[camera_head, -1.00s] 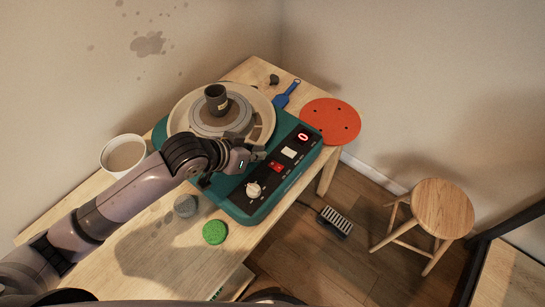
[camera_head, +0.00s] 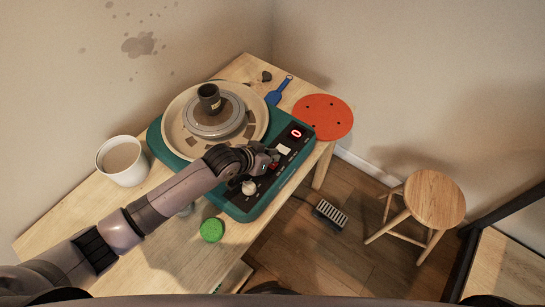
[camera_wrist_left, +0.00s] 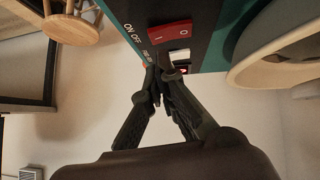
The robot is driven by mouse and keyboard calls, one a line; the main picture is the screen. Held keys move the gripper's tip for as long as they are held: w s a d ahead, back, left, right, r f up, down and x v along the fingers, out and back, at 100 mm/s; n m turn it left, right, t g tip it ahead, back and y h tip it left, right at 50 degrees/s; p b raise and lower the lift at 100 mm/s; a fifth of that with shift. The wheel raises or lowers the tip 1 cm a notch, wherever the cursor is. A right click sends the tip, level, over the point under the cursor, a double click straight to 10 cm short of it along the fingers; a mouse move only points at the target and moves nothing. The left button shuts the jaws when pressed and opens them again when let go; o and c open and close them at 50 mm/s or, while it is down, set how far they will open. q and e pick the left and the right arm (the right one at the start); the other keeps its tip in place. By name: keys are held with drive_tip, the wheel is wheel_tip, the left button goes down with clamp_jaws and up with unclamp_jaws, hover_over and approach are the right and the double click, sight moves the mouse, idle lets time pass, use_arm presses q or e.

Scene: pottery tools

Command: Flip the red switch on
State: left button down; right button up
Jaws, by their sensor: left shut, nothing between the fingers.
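The red rocker switch (camera_wrist_left: 170,33) shows clearly in the left wrist view, with "ON OFF" lettering beside it. In the head view it is mostly hidden by my gripper. It sits on the black control panel (camera_head: 262,193) of the green pottery wheel (camera_head: 236,209). My left gripper (camera_wrist_left: 157,75) is shut and empty; its fingertips appear just below the switch in the wrist picture. I cannot tell whether they touch the panel. In the head view my left gripper (camera_head: 267,160) is over the middle of the panel. My right gripper is not in view.
A white rocker (camera_head: 284,150), a red digit display (camera_head: 296,133) and a white knob (camera_head: 249,187) share the panel. A dark cup (camera_head: 209,99) stands on the wheel. A white bucket (camera_head: 122,162), green sponge (camera_head: 212,230) and orange disc (camera_head: 323,117) lie around it.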

use_arm(q)
drive_tip(key=shift+s+f, duration=0.1)
drive_tip(key=shift+f, duration=0.45)
drive_tip(key=shift+s+d+f, duration=0.1)
drive_tip(key=shift+d+f, duration=0.05)
drive_tip(key=shift+f, duration=0.2)
drive_tip(key=shift+w+a+r+p, duration=0.25)
drive_tip(key=shift+w+a+p, duration=0.15)
drive_tip(key=shift+a, duration=0.2)
drive_tip(key=shift+w, duration=0.1)
